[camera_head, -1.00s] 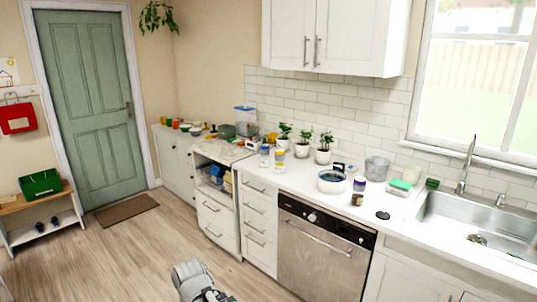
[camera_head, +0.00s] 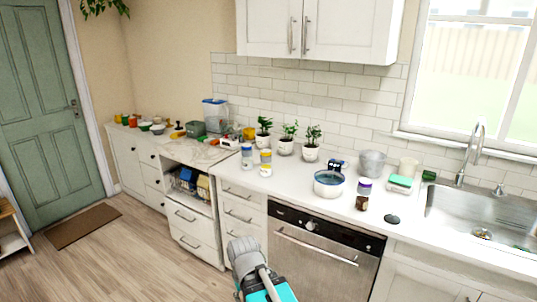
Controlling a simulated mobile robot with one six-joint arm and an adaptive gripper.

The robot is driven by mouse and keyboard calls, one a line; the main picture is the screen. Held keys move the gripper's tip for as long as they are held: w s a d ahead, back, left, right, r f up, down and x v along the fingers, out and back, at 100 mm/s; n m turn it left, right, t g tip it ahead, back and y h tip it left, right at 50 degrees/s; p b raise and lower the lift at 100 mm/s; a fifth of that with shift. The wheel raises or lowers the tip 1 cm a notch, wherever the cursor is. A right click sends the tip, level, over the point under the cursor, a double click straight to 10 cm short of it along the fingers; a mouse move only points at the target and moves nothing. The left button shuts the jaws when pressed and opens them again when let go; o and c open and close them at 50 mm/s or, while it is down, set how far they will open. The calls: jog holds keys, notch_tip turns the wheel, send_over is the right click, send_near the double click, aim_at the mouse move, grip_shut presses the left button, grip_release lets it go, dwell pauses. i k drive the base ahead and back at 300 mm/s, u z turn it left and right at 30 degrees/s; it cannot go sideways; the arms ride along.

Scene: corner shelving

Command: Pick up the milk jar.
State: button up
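Two small jars stand side by side on the white counter, left of the middle. One is white with blue (camera_head: 247,157), and the other is white with a yellow band and lid (camera_head: 265,163). Both are upright. They are too small here for me to read a label, so I cannot tell whether either is the milk jar. Part of my arm, grey and teal, shows at the bottom centre, well below the counter and apart from the jars. My gripper's fingers are not visible.
Three potted plants (camera_head: 311,146) stand behind the jars against the tiles. A round pot (camera_head: 329,184), a purple-lidded jar (camera_head: 364,187) and a dark small jar (camera_head: 361,203) are to the right. A dishwasher (camera_head: 318,258) is below.

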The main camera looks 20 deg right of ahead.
aim_at(247, 150)
jog(key=z, duration=0.5)
jog(key=i, duration=0.85)
jog(key=z, duration=0.5)
jog(key=k, duration=0.9)
jog(key=z, duration=0.15)
jog(key=i, duration=0.7)
